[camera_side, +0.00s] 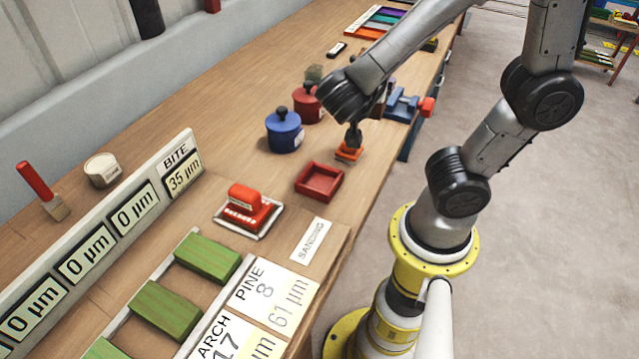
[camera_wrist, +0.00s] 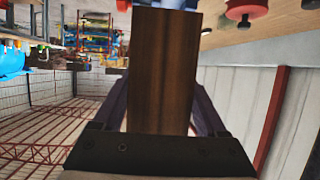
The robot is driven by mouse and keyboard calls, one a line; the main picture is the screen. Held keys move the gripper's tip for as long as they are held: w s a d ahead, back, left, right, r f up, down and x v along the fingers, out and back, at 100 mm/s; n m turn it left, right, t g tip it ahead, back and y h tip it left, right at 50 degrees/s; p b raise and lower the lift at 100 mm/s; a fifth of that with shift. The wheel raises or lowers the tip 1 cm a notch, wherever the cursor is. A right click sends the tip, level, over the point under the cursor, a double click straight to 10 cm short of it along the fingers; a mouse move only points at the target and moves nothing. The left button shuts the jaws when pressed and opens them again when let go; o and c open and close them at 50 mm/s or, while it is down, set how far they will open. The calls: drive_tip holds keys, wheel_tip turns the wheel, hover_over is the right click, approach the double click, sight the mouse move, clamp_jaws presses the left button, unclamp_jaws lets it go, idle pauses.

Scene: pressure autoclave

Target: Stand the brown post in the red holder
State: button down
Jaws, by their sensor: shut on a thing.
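My gripper (camera_wrist: 160,95) is shut on the brown post (camera_wrist: 162,60), a dark wood-grained block that stands out from between its two dark fingers in the wrist view. In the side view the wrist covers most of the gripper, and only a small brown patch, probably the post, shows behind it. The red holder (camera_side: 319,181) is a shallow, square, open tray on the bench. It looks empty. The wrist is behind and to the right of it in the side view, and the post is apart from it.
A blue lidded pot (camera_side: 284,132) and a red one (camera_side: 307,104) stand left of the wrist. An orange-based item (camera_side: 348,154) stands close behind the holder. A blue vise (camera_side: 402,104) is at the bench edge. A red stamp (camera_side: 248,209) sits in front-left.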

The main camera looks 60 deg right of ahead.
drive_tip(key=s+a+f+m+g, duration=0.2)
drive_tip(key=s+a, duration=0.6)
drive_tip(key=a, duration=0.3)
drive_tip(key=shift+n, duration=0.3)
drive_tip(key=shift+w+d+f, duration=0.3)
drive_tip(key=shift+w+f, duration=1.95)
drive_tip(key=shift+w, duration=0.15)
drive_tip(key=shift+w+d+f, duration=0.25)
drive_tip(key=shift+w+f, duration=1.95)
drive_tip(key=shift+w, duration=0.15)
drive_tip(key=shift+w+d+f, duration=0.3)
drive_tip(key=shift+w+f, duration=1.95)
drive_tip(key=shift+w, duration=0.15)
drive_tip(key=shift+f, duration=0.15)
unclamp_jaws()
